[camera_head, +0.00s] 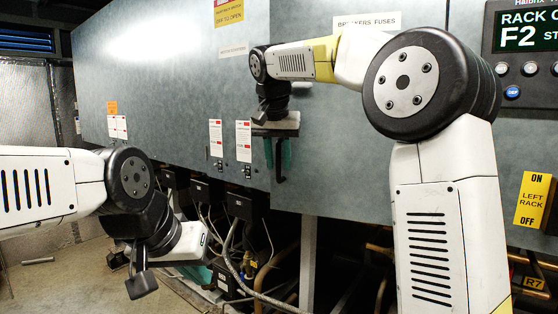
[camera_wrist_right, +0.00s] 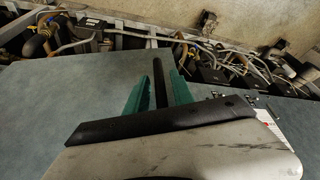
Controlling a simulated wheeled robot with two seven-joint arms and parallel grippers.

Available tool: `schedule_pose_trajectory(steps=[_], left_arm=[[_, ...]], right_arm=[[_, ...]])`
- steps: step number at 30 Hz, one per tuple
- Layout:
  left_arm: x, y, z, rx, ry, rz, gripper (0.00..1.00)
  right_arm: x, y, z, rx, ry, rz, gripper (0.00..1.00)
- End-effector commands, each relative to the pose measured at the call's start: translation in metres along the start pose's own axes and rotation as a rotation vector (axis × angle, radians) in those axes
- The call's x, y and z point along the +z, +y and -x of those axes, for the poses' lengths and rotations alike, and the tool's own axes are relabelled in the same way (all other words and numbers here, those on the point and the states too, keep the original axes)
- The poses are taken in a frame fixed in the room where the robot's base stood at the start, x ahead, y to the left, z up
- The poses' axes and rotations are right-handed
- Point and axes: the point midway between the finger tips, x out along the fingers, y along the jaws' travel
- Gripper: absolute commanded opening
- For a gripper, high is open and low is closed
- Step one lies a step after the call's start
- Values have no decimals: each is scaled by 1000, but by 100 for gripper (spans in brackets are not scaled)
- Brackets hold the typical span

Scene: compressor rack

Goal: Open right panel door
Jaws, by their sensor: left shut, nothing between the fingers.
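The right panel door (camera_head: 345,165) is a grey-blue sheet right of a vertical seam. It looks closed and flush with the left panel (camera_head: 170,90). A black bar handle (camera_head: 280,172) stands near its lower left edge. My right gripper (camera_head: 278,153) is at the handle, with one teal finger on each side. In the right wrist view the handle (camera_wrist_right: 160,84) lies between the fingers (camera_wrist_right: 160,92), with narrow gaps that look clear. My left gripper (camera_head: 197,271) is low at the left, shut and empty, mostly hidden by its wrist, away from the doors.
Below the panels are black boxes (camera_head: 240,205), hanging cables and pipes. My right arm covers part of the right panel and the control area. Floor (camera_head: 50,270) shows at lower left.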

Motion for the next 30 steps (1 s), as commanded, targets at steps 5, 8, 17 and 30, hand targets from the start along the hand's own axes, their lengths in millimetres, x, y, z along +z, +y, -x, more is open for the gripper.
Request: schedule_pose_trajectory(steps=[5,8,17,30], left_arm=[[0,0,0,0,0,0,0],[0,0,0,0,0,0,0],[0,0,0,0,0,0,0],[0,0,0,0,0,0,0]], right_arm=[[0,0,0,0,0,0,0],[0,0,0,0,0,0,0],[0,0,1,0,0,0,0],[0,0,1,-1,1,0,0]])
